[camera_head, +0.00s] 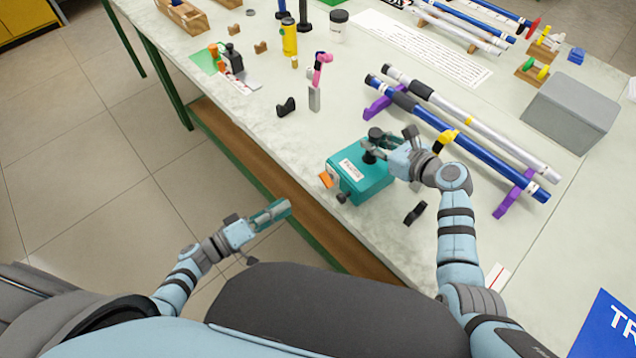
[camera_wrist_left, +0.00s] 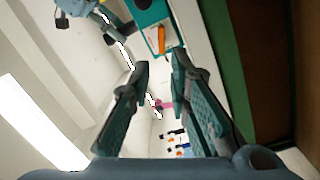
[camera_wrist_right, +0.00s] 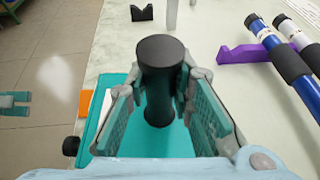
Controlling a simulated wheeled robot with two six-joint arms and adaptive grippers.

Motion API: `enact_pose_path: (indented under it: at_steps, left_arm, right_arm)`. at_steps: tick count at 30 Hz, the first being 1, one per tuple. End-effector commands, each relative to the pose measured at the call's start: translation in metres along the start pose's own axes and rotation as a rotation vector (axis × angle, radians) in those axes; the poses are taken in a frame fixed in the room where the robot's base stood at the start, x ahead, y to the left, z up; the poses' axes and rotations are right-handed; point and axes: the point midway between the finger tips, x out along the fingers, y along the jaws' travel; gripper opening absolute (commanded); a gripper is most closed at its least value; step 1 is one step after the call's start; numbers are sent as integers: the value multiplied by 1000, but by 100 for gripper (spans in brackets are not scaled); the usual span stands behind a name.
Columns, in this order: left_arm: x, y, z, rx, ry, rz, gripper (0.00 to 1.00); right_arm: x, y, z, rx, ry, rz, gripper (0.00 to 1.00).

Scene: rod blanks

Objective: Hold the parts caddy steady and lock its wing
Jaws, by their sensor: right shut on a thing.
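The parts caddy (camera_head: 364,183) is a teal box with a white label and a black knob on top (camera_head: 375,138), standing near the table's front edge. An orange tab, perhaps the wing (camera_head: 327,180), sticks out at its left side, with a dark knob (camera_head: 343,197) below it. My right gripper (camera_wrist_right: 164,95) is shut on the black top knob, its fingers on both sides of the post. My left gripper (camera_head: 272,214) is in front of the table edge, apart from the caddy. In the left wrist view its fingers (camera_wrist_left: 160,75) are spread and empty, and the orange tab (camera_wrist_left: 161,40) shows beyond them.
Blue and white rods (camera_head: 460,140) lie on purple supports behind and right of the caddy. A grey bin (camera_head: 570,112) stands at the right. A black clip (camera_head: 415,213) lies on the table right of the caddy.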

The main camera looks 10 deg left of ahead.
Motion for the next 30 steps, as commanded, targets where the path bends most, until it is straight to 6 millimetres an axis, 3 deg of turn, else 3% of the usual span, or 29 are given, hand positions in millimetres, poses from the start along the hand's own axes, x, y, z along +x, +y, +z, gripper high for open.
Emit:
enact_pose_path:
  at_steps: [1,15,25,28,30]
  left_arm:
    - [5,0,0,-23,0,4,18]
    - [108,-1,-1,-32,4,-1,18]
    - [118,0,0,-30,3,-1,18]
    - [118,0,0,-29,3,-1,3]
    - [118,0,0,-29,3,-1,0]
  right_arm:
    - [0,3,-9,6,17,7,0]
    - [0,3,-9,6,17,7,0]
    - [0,3,-9,6,17,7,0]
    - [0,3,-9,6,17,7,0]
    - [0,3,-9,6,17,7,0]
